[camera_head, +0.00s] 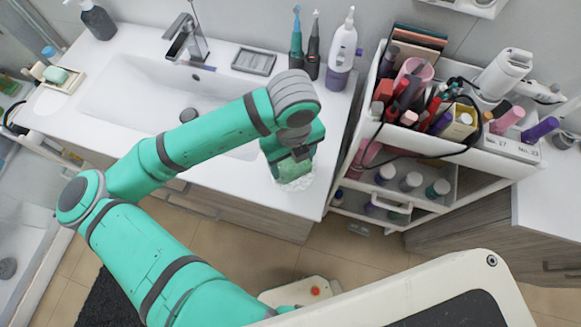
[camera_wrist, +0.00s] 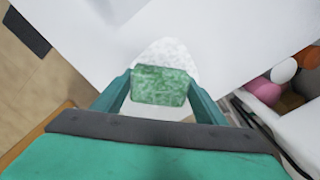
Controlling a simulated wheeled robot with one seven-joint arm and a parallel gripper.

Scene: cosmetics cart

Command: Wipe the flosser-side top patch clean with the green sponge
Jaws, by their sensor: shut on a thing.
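My gripper (camera_wrist: 160,92) is shut on the green sponge (camera_wrist: 160,86), one finger on each side of it. In the head view my gripper (camera_head: 292,160) points down over the right end of the white sink counter, and the sponge is mostly hidden. A pale speckled patch (camera_wrist: 165,52) lies on the counter beneath and beyond the sponge; it also shows in the head view (camera_head: 295,184) just under my gripper. Whether the sponge touches the counter is not clear. The white flosser (camera_head: 342,50) stands upright at the counter's back right.
Two toothbrush-like items (camera_head: 296,40) and a grey soap tray (camera_head: 254,61) stand near the flosser. The basin (camera_head: 150,95) opens to the left. A white cart (camera_head: 345,185) full of cosmetics stands just right of the counter. The counter between patch and flosser is clear.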

